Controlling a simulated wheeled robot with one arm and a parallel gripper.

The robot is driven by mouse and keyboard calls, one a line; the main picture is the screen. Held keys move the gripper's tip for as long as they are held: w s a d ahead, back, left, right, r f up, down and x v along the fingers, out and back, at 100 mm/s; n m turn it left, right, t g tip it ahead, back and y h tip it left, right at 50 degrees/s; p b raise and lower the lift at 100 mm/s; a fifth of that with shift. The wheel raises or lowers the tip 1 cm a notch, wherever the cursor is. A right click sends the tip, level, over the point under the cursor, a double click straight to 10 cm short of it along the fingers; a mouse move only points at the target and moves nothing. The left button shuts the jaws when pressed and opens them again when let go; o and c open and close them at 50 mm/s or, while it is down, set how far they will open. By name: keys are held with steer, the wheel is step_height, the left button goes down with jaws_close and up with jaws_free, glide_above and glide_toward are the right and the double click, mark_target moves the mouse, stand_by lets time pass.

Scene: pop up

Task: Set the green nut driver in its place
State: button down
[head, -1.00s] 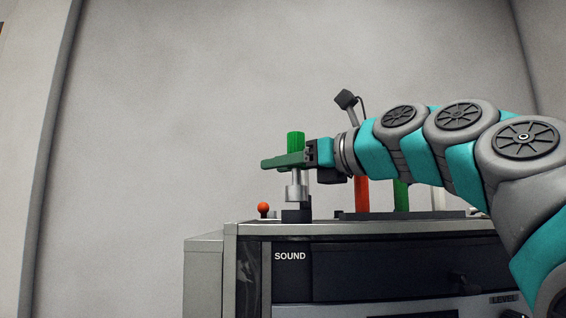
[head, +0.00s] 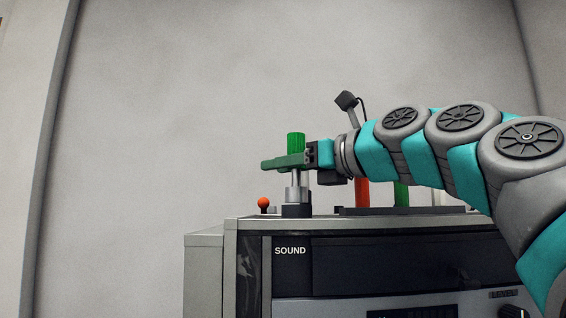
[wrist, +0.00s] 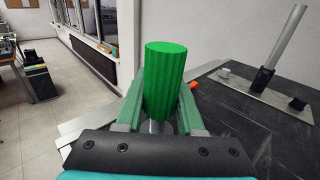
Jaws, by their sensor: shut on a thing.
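The green nut driver (head: 296,143) stands upright in my gripper (head: 278,162), with its metal shaft pointing down. My gripper is shut around the lower part of its ribbed handle. Its silver socket end (head: 296,195) meets the top of a small dark block (head: 296,211) on the cabinet top. I cannot tell how far the end sits inside that block. In the wrist view, the green handle (wrist: 167,80) rises between the two green fingers and hides most of the shaft and the block.
The cabinet (head: 380,225) is marked SOUND. A red handle (head: 362,193) and another green handle (head: 401,194) stand behind my arm on a dark base. An orange ball knob (head: 263,204) is at the left. A metal rod (wrist: 288,36) stands on a plate in the wrist view.

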steer(key=shift+f, duration=0.1)
steer(key=shift+f, duration=0.5)
steer(key=shift+f, duration=0.5)
steer(key=shift+c, duration=2.2)
jaws_free()
steer(key=shift+v, duration=3.95)
